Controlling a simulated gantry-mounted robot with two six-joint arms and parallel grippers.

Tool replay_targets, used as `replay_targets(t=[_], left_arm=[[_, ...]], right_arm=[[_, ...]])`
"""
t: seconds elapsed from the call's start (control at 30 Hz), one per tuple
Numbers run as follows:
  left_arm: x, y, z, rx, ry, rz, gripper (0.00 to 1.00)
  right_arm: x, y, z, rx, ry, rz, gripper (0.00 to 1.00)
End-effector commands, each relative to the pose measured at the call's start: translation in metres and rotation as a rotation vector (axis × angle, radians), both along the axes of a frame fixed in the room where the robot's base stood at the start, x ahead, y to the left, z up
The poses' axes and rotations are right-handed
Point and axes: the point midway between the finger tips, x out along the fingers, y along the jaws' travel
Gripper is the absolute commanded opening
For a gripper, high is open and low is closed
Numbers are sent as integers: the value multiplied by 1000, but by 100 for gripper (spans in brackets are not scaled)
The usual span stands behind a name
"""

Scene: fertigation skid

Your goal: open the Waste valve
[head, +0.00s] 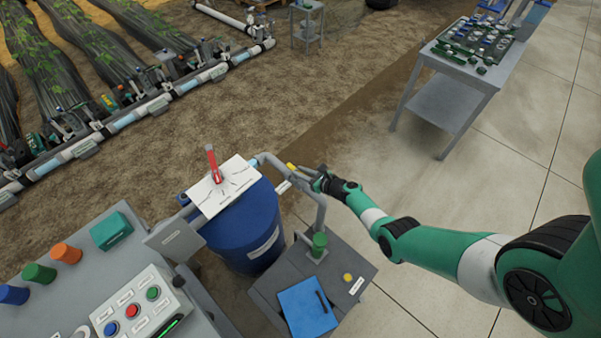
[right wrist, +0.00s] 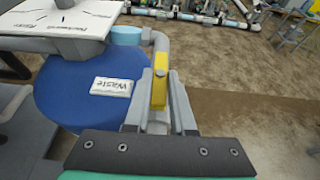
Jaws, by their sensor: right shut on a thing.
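The Waste valve's yellow lever (right wrist: 160,80) stands between the two grey fingers of my right gripper (right wrist: 162,92) in the right wrist view. The fingers are shut on it. The lever looks roughly in line with the grey pipe around it. In the head view the yellow lever (head: 291,166) shows as a small tip at my right gripper (head: 306,174), with the rest hidden by the fingers. A white label reading "Waste" (right wrist: 112,86) sits just left of the lever. My left gripper is not in view.
A blue barrel (head: 243,228) stands left of the pipe, under a white dial plate with a red lever (head: 212,164). A grey stand (head: 268,285) with a blue clipboard is below the pipe. A control panel (head: 137,310) is at lower left.

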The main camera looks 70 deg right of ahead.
Motion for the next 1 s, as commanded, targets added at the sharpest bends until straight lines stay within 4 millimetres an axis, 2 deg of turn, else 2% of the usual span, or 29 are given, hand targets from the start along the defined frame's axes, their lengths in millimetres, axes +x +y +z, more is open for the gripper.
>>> replay_targets(t=[0.33, 0.37, 0.5, 0.83, 1.0], left_arm=[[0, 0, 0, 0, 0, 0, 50], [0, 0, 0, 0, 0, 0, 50], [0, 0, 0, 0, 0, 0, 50], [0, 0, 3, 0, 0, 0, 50], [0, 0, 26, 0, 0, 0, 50]], right_arm=[[0, 0, 0, -2, 2, 4, 0], [0, 0, 0, -2, 2, 4, 26], [0, 0, 0, -2, 2, 4, 52], [-2, 1, 2, 0, 1, 4, 52], [-23, 7, 16, 0, 2, 1, 52]])
